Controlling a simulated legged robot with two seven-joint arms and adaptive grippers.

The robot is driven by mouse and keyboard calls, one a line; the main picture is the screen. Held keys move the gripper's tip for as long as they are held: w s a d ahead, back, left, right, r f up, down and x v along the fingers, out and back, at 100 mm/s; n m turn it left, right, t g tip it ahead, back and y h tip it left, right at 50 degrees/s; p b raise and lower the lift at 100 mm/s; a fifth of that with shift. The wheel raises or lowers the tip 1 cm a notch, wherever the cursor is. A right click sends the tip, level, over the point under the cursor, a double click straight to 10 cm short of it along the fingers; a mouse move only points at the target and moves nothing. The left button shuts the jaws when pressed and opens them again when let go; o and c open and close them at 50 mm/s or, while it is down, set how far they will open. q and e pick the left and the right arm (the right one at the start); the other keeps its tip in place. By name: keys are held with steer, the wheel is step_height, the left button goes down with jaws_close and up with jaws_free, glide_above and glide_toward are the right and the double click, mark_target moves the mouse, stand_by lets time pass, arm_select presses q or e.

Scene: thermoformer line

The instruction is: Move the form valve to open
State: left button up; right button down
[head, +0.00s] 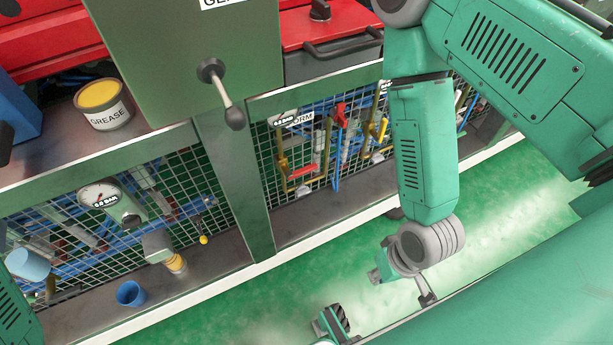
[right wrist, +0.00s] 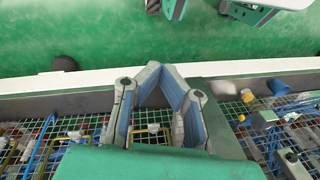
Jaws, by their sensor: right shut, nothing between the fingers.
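A FORM label (head: 297,120) sits at the top of the right mesh panel in the head view, its left part hard to read. Below it are a red lever (head: 302,172), an upright red handle (head: 340,112) and yellow pipes (head: 283,167). I cannot tell for certain which handle is the form valve or how it is set. My right gripper (head: 402,275) hangs over the green floor, right of and below these handles, apart from them. In the right wrist view its fingers (right wrist: 160,76) meet at the tips, empty.
A grey lever (head: 222,90) juts from the green cabinet (head: 170,50). A grease tin (head: 103,104), a gauge (head: 99,194) and a blue cup (head: 130,293) stand left. Wire mesh (head: 262,150) and a ledge (head: 310,213) border the handles. The green floor (head: 300,265) is partly clear.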

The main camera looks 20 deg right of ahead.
mark_target(302, 171)
steer(key=w+a+f+m+t+y+b, duration=0.2)
steer(key=a+m, duration=0.4)
steer(key=a, duration=0.1)
steer(key=w+a+f+m+t+y+b, duration=0.1)
steer(key=w+a+f+m+y+b, duration=0.15)
steer(key=a+m, duration=0.35)
steer(key=w+m+t+b, duration=0.3)
steer(key=w+m+t, duration=0.2)
steer(key=w+m, duration=0.25)
steer(key=w+d+m+t+h+b, duration=0.3)
steer(key=w+d+m+t+h, duration=0.2)
steer(key=w+d+m, duration=0.65)
steer(key=w+f+m+b, duration=0.3)
steer(key=w+f+b, duration=0.1)
steer(key=w, duration=0.4)
steer(key=shift+s+a+r, duration=0.15)
steer(key=shift+a+r, duration=0.05)
steer(key=shift+r, duration=1)
steer(key=shift+s+a+r, duration=0.1)
steer(key=shift+a+r, duration=0.1)
steer(key=shift+r, duration=1)
steer(key=shift+n, duration=0.3)
